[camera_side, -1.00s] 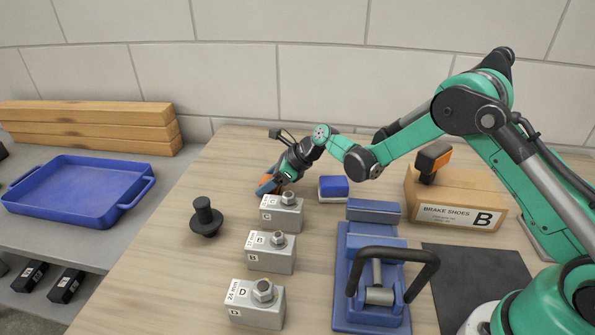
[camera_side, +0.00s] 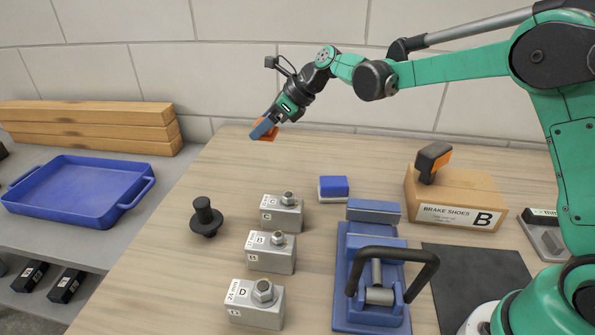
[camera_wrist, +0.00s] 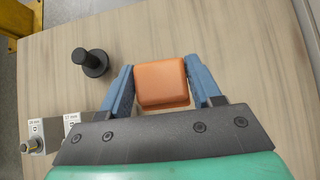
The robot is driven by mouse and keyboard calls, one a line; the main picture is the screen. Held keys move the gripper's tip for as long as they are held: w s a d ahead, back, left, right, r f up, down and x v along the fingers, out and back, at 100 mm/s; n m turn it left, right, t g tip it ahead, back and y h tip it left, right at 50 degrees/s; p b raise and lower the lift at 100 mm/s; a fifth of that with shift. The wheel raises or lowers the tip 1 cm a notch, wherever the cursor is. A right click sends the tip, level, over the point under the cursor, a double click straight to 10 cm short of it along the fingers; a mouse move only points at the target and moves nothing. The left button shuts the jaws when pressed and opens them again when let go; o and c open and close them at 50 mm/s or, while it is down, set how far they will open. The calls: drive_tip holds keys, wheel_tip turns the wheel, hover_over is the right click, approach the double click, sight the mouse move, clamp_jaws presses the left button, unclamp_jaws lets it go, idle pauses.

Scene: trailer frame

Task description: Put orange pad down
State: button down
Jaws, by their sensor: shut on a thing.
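The orange pad (camera_wrist: 162,82) is held between the two blue fingers of my gripper (camera_wrist: 160,88) in the wrist view. In the side view my gripper (camera_side: 266,129) is raised above the far part of the wooden table, and part of the orange pad (camera_side: 270,136) shows behind its blue finger. The pad appears clear of the table, though its exact height is hard to tell. A blue pad with a white base (camera_side: 333,187) lies on the table, to the right of block C.
Grey blocks C (camera_side: 282,214), B (camera_side: 270,252) and D (camera_side: 256,304) stand in a row. A black knob (camera_side: 206,218) is left of them. A blue vise (camera_side: 352,300) and a brake shoes box (camera_side: 454,200) are on the right. The far left table area is clear.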

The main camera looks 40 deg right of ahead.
wheel_tip(320, 180, up, 5)
drive_tip(key=shift+r, duration=0.1)
drive_tip(key=shift+a+r, duration=0.15)
drive_tip(key=shift+r, duration=0.15)
drive_tip(key=s+a+n+g+y, duration=0.1)
drive_tip(key=s+a+n+g, duration=0.15)
drive_tip(key=a, duration=0.55)
drive_tip(key=s+a+n+g+y, duration=0.1)
drive_tip(key=s+a+n, duration=0.25)
drive_tip(key=a, duration=0.35)
drive_tip(key=n+g, duration=0.3)
hover_over(158, 310)
drive_tip(key=d, duration=0.3)
drive_tip(key=shift+y, duration=0.4)
wheel_tip(158, 310, down, 15)
drive_tip(key=shift+a+r, duration=0.1)
drive_tip(key=shift+a, duration=0.05)
drive_tip(key=shift+f, duration=2.2)
drive_tip(key=shift+f, duration=0.1)
drive_tip(key=shift+c, duration=0.8)
unclamp_jaws()
